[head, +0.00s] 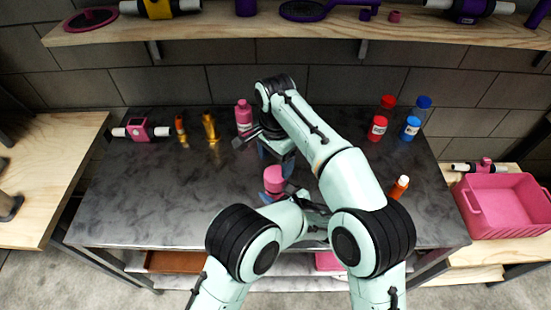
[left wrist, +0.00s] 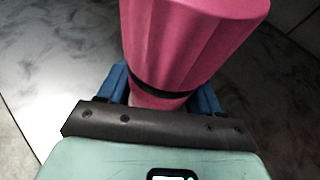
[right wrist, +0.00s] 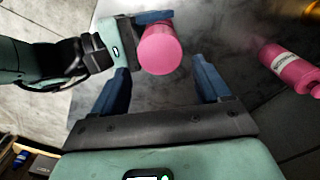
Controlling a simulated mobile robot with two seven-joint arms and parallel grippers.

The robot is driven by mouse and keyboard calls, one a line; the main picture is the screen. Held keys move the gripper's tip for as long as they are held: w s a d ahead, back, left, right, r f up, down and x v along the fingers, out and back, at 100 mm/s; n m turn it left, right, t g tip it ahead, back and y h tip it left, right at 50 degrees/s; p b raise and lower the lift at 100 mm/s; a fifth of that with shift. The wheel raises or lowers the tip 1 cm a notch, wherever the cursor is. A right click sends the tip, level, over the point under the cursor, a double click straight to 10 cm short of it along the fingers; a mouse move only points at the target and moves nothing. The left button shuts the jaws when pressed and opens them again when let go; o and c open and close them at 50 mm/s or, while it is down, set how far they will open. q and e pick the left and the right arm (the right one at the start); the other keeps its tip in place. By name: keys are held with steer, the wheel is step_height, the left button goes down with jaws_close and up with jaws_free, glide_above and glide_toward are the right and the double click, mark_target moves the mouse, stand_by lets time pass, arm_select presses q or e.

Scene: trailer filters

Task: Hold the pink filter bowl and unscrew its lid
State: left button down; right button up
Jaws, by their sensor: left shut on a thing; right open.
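The pink filter bowl (head: 274,180) is near the middle of the grey table in the head view. My left gripper (head: 280,197) is shut on it. In the left wrist view the bowl (left wrist: 185,40) stands between the blue fingers, with a dark ring where its upper and lower parts meet. In the right wrist view its round pink top (right wrist: 160,50) faces the camera. My right gripper (right wrist: 162,88) is open and empty, with the round top beyond and between its fingertips. In the head view the right gripper (head: 275,158) is behind the bowl, partly hidden by its arm.
A pink bottle (head: 243,117) stands behind my right gripper. Two amber bottles (head: 210,128) and a pink-and-white fitting (head: 140,130) are to the left. Red (head: 378,128) and blue (head: 410,128) bottles stand right; an orange one (head: 399,187) is nearer. A pink crate (head: 505,232) is far right.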

mark_target(276, 174)
steer(key=shift+f, duration=3.9)
steer(key=c, duration=0.9)
steer(key=n, duration=0.5)
steer(key=shift+n, duration=0.4)
steer(key=n, duration=1.1)
steer(key=shift+r, duration=0.1)
steer(key=n, duration=0.6)
steer(key=shift+n, duration=0.4)
steer(key=shift+r, duration=0.25)
